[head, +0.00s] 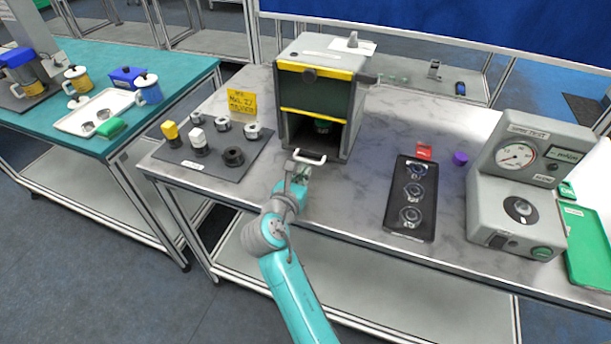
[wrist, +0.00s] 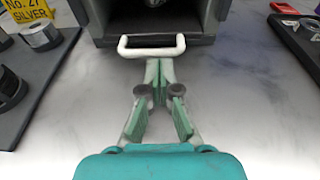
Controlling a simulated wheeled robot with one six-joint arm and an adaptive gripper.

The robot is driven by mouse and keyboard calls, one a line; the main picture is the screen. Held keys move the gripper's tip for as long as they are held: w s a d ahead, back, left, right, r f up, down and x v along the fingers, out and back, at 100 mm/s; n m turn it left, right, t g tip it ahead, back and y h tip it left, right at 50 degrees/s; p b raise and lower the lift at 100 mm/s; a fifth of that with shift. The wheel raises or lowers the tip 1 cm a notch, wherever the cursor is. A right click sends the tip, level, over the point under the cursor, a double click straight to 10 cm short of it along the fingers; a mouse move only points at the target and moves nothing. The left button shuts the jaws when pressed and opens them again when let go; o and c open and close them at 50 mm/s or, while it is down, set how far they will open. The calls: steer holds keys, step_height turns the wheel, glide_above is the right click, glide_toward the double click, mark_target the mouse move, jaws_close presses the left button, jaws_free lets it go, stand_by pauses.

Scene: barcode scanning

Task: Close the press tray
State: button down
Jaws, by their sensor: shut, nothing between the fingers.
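The press (head: 318,84) is a grey box with yellow-edged bars and an open front, standing at the back middle of the marble-look table. Its tray shows in the wrist view as a dark plate (wrist: 150,41) low in the opening, with a white handle (wrist: 152,51) at its front. The handle also shows in the head view (head: 310,158). A round part (head: 322,126) sits inside the press. My gripper (wrist: 158,66) is shut and empty, its fingertips right at the front of the handle. I cannot tell whether they touch it.
A dark mat (head: 213,150) with several cylinders and a yellow sign (head: 242,104) lies left of the press. A black tray (head: 410,200) with round parts, a red block (head: 424,151) and a gauge unit (head: 530,180) are on the right. The table directly right of the press is clear.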

steer(key=shift+v, duration=0.75)
steer(key=v, duration=0.9)
steer(key=shift+s+a, duration=0.1)
steer(key=shift+a, duration=0.05)
